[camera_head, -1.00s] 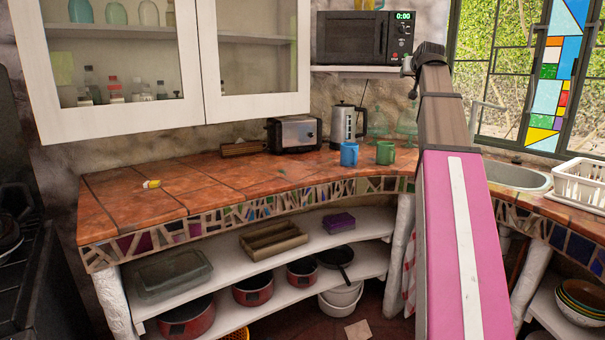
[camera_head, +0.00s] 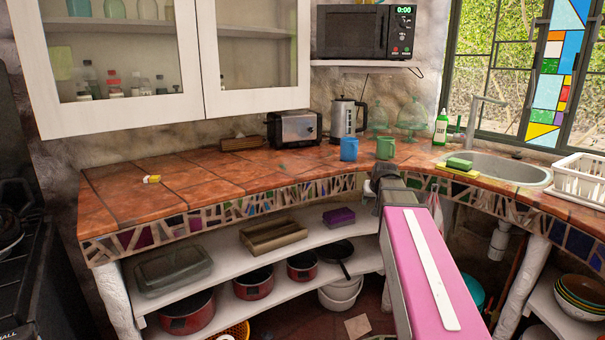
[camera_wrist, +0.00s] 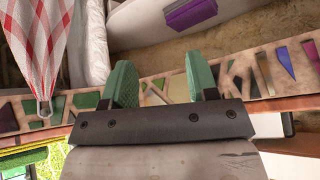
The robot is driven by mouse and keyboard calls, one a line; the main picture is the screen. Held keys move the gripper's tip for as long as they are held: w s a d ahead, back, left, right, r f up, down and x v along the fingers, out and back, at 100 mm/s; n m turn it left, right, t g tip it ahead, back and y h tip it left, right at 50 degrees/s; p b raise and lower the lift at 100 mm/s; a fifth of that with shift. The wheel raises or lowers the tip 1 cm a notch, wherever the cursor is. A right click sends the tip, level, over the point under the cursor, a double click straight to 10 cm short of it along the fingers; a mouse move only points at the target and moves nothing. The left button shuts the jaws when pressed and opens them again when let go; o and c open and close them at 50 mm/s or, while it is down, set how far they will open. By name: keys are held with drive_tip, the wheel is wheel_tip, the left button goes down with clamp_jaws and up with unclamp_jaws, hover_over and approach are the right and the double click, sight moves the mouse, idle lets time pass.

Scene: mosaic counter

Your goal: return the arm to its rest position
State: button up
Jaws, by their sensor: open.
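My gripper (camera_wrist: 166,88) shows in the wrist view with its two green fingers spread apart and nothing between them. Behind the fingers is the mosaic edge of the counter (camera_wrist: 262,72), seen upside down. In the head view my pink arm reaches forward from the lower right, with its far end low in front of the counter (camera_head: 205,176), near the green mug (camera_head: 386,148). The fingers themselves cannot be made out in the head view. Whether any part of my arm touches the counter edge cannot be told.
A blue mug (camera_head: 349,149) stands beside the green mug, near a kettle (camera_head: 344,118) and toaster (camera_head: 294,129). A sink (camera_head: 500,168) lies to the right. Pots and a purple box (camera_head: 339,215) fill the lower shelves. A checked cloth (camera_wrist: 38,45) hangs close to my gripper.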

drive_tip(key=s+a+f+g, duration=0.3)
drive_tip(key=s+f, duration=0.8)
drive_tip(key=f, duration=0.2)
drive_tip(key=s+a+f+g, duration=0.3)
drive_tip(key=s+a+f, duration=0.1)
drive_tip(key=s+f, duration=0.7)
drive_tip(key=shift+s+a+f+n+g, duration=0.25)
drive_tip(key=shift+s+f+n+g, duration=0.05)
drive_tip(key=shift+f, duration=0.55)
